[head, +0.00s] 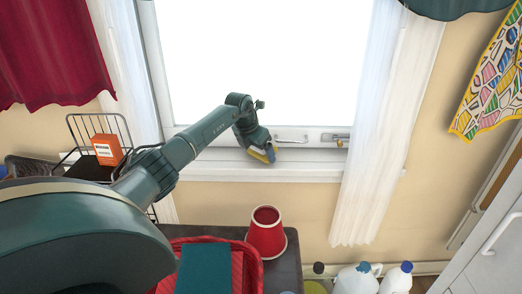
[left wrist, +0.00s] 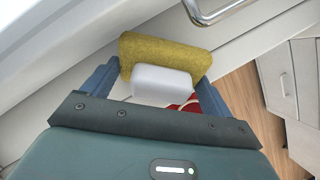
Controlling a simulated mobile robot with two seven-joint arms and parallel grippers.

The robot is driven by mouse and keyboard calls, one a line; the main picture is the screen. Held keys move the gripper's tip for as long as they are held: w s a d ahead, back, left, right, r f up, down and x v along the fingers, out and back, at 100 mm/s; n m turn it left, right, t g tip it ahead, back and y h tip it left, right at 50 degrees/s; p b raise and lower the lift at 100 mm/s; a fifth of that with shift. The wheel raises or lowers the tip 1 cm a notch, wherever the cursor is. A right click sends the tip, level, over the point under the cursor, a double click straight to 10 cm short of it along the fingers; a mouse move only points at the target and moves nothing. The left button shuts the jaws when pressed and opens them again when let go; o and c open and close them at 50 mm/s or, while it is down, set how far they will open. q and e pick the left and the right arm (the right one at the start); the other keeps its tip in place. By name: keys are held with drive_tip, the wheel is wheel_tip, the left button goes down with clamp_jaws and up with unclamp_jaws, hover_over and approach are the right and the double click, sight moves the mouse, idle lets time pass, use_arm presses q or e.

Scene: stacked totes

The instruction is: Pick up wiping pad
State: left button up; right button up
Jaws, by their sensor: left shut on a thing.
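The wiping pad (left wrist: 165,54), a yellow sponge-like slab with a white block (left wrist: 161,82) on its near side, sits between the blue fingers of my left gripper (left wrist: 158,88) in the left wrist view. The gripper is shut on it. In the head view my left gripper (head: 261,150) is at the window sill, and only a small yellow part of the pad shows at its tip. I cannot tell whether the pad touches the sill. My right gripper is not in view.
The window sill (head: 225,170) runs below the bright window, with a metal latch (head: 335,137) on its frame. White curtains hang at both sides. Below stand a red lampshade-like cup (head: 266,232), a red basket (head: 238,262) and several bottles (head: 357,279). A wire rack (head: 99,127) holds an orange box (head: 107,149).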

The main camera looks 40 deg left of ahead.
use_arm(q)
drive_tip(key=shift+c, duration=1)
